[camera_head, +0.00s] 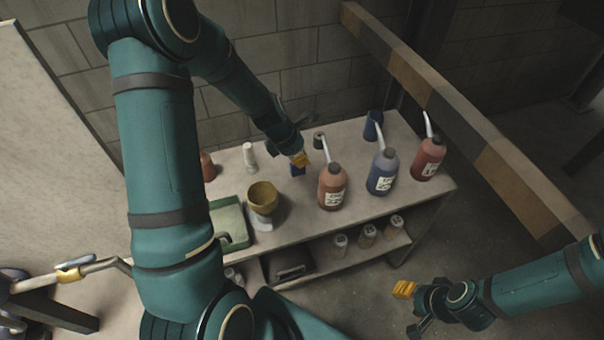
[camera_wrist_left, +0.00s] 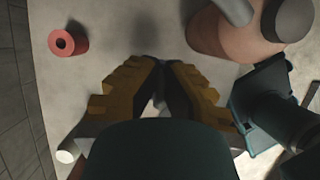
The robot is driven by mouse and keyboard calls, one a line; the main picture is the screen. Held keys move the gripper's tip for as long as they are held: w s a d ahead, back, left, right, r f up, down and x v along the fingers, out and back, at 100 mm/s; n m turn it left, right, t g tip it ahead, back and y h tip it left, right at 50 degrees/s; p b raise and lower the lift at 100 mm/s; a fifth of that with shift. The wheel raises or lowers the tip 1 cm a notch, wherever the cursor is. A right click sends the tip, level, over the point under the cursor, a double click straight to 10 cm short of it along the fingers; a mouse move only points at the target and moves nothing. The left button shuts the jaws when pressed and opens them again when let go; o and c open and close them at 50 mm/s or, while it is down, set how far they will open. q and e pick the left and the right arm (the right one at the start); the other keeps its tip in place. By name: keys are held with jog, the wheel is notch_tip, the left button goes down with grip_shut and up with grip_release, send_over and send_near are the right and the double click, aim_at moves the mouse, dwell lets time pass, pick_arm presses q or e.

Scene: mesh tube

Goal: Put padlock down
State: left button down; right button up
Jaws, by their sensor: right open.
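My left gripper (camera_head: 299,158) is low over the far part of the workbench, left of the red-brown bottle (camera_head: 332,186). In the left wrist view its yellow fingers (camera_wrist_left: 160,66) come close together at the tips. I cannot tell whether they hold anything. A small dark-blue object (camera_head: 297,170) shows just below the left gripper in the head view; I cannot tell if it is the padlock. No padlock is clearly recognisable. My right gripper (camera_head: 404,289) is open over the floor, right of the bench, with no object visible in it.
A blue bottle (camera_head: 382,173) and red bottle (camera_head: 428,158) stand to the right. A yellow cup (camera_head: 263,197), green tray (camera_head: 229,222) and white cylinder (camera_head: 249,155) are to the left. A beam (camera_head: 470,130) runs along the right.

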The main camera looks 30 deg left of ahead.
aim_at(301, 172)
pick_arm(q)
jog(key=shift+f+b, duration=0.85)
jog(key=shift+f, duration=2.35)
jog(key=shift+f, duration=0.15)
jog(key=c, duration=1.1)
grip_release()
jog(key=shift+c, duration=0.2)
